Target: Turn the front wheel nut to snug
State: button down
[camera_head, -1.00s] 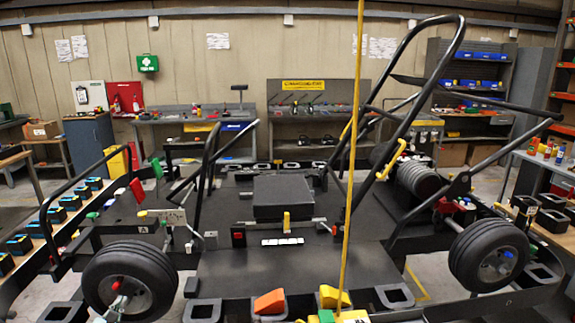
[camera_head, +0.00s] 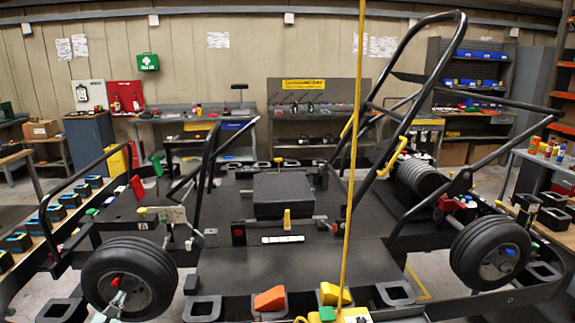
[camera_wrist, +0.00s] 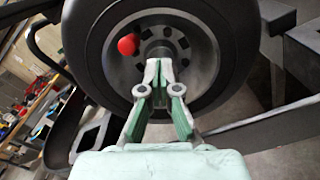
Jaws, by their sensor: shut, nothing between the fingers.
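A black-tyred wheel (camera_head: 147,253) with a grey rim stands at the left of the head view, with my gripper (camera_head: 119,297) in front of it. A red knob-like piece (camera_head: 116,281), perhaps the wheel nut, shows on the wheel just above my fingertips. In the wrist view the wheel (camera_wrist: 213,45) fills the top, and the red piece (camera_wrist: 128,45) sits left of the dark central hub. My gripper (camera_wrist: 158,64) is shut and empty, its tips near the hub, below and right of the red piece. Whether the tips touch the hub is unclear.
A second wheel (camera_head: 490,253) with a blue hub piece stands at the right. A thin yellow pole (camera_head: 352,170) rises mid-view. Orange (camera_head: 270,299) and yellow wedge blocks sit along the front. A white strip (camera_head: 283,239) lies on the black platform (camera_head: 300,267).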

jog(key=shift+s+d+r, duration=0.1)
jog(key=s, duration=0.5)
jog(key=shift+s+d+b, duration=0.3)
jog(key=shift+s+b, duration=0.05)
